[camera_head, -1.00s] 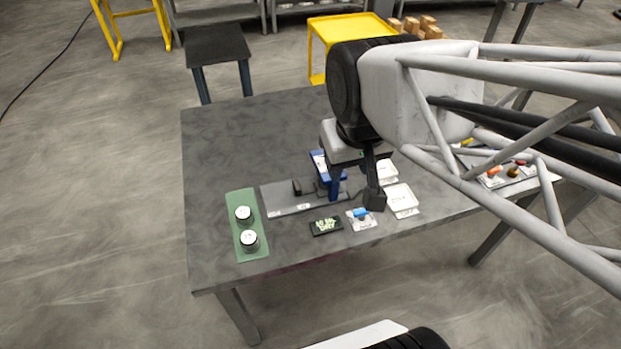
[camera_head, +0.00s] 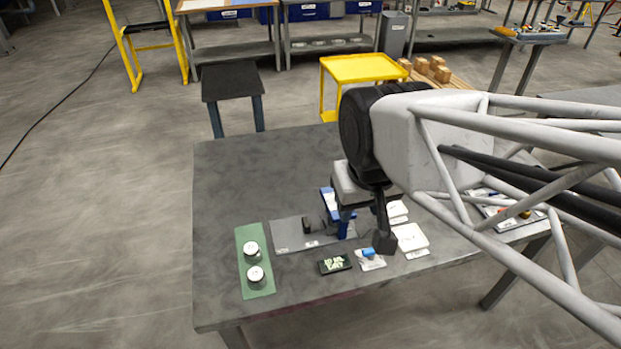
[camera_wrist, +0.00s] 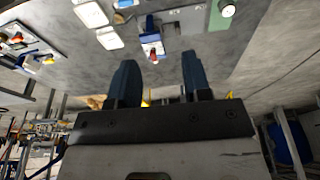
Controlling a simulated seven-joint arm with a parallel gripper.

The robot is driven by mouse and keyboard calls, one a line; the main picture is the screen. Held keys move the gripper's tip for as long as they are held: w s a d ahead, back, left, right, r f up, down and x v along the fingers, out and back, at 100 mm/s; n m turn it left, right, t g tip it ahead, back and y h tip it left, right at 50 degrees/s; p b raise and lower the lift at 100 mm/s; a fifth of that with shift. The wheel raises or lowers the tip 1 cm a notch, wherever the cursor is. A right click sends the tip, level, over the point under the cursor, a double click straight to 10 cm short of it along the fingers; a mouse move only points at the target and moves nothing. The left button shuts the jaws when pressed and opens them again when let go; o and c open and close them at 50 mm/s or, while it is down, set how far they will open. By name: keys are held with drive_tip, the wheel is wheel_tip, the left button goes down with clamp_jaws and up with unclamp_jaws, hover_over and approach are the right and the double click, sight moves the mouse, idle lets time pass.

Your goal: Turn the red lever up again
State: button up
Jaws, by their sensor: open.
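A blue press with a white label (camera_head: 331,203) stands on a grey base plate (camera_head: 288,236) on the table. In the wrist view the blue press (camera_wrist: 151,28) carries a small red part (camera_wrist: 153,57) at its end, which looks like the red lever. I cannot tell its angle. In the head view I cannot make out this red part; my gripper covers some of the press. My gripper (camera_wrist: 158,75) is open and empty between its dark fingers. In the head view one dark finger (camera_head: 386,236) hangs beside the press, apparently above the table.
A green mat (camera_head: 244,278) with two white-topped jars (camera_head: 252,248) lies left. A small display (camera_head: 335,264), a blue switch (camera_head: 369,252) and white trays (camera_head: 410,237) stand near the front edge. A panel with coloured knobs (camera_wrist: 25,45) is partly behind my arm. The table's back left is clear.

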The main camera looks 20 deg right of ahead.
drive_tip(key=w+d+f+g, duration=0.1)
drive_tip(key=w+f, duration=0.3)
drive_tip(key=w, duration=0.4)
drive_tip(key=w+d+f, duration=0.3)
drive_tip(key=w+f, duration=0.1)
drive_tip(key=w, duration=0.4)
drive_tip(key=w+d+f+g, duration=0.1)
drive_tip(key=w+d+f, duration=0.1)
drive_tip(key=w+f, duration=0.2)
drive_tip(key=shift+w+g, duration=0.3)
drive_tip(key=shift+w, duration=1.6)
drive_tip(key=shift+f, duration=3.9)
clamp_jaws()
